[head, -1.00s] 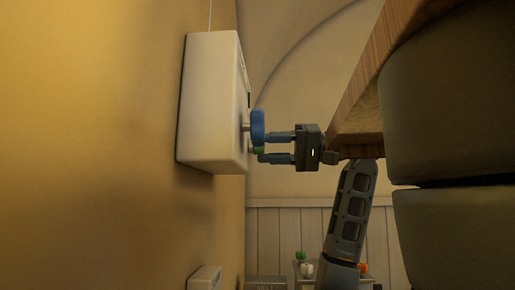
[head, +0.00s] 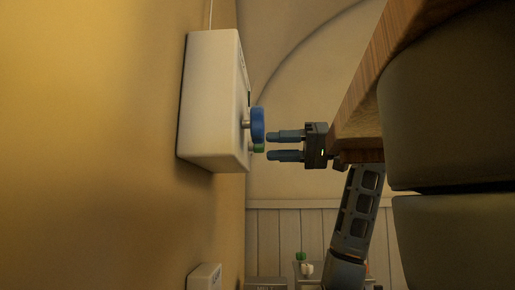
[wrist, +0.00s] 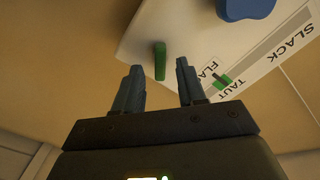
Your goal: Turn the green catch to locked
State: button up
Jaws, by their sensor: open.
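The green catch (head: 259,148) sticks out from the face of a white wall box (head: 208,105), just below a blue knob (head: 257,125). In the wrist view the catch (wrist: 160,60) is a narrow green bar standing nearly upright in the picture, on the tilted white panel. My gripper (head: 270,146) is open and empty, its fingers pointing at the box face. A small gap separates the fingertips from the catch. In the wrist view the catch shows between the two fingertips. No lock marking beside the catch is readable.
The panel has a scale with the words SLACK and TAUT and a partly hidden word, with a green mark (wrist: 222,82) on it. The blue knob (wrist: 245,8) sits close to the catch. A wooden edge (head: 375,100) is at right. Another white box (head: 205,277) is low on the wall.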

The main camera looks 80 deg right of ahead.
aim_at(257, 146)
jog(key=shift+w, duration=0.15)
jog(key=shift+w+a, duration=0.1)
jog(key=shift+w, duration=1.05)
jog(key=shift+c, duration=0.4)
grip_shut()
jog(key=shift+m+p, duration=0.75)
jog(key=shift+m, duration=0.45)
jog(key=shift+o, duration=0.4)
grip_release()
